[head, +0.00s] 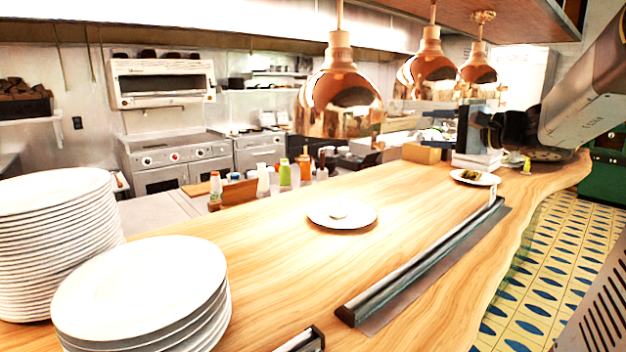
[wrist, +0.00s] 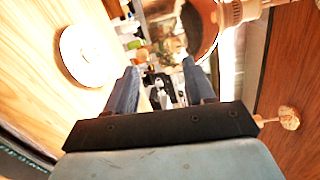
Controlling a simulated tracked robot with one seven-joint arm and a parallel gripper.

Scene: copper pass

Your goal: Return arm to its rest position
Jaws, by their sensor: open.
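My gripper (wrist: 160,68) shows in the wrist view with its two blue-grey fingers spread apart. Nothing is between the fingers; only distant counter items and kitchen show through the gap. My arm (head: 590,90) reaches in from the upper right of the head view, raised above the far part of the wooden counter. Dark parts at its far end overlap the background, and the fingers cannot be made out there.
Copper lamps (head: 340,95) hang over the wooden counter (head: 260,270); one lamp (wrist: 203,28) is close in the wrist view. A plate (head: 342,214) with a small white item sits mid-counter. Plate stacks (head: 140,290) stand at left. A green-garnished plate (head: 474,178) lies farther back.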

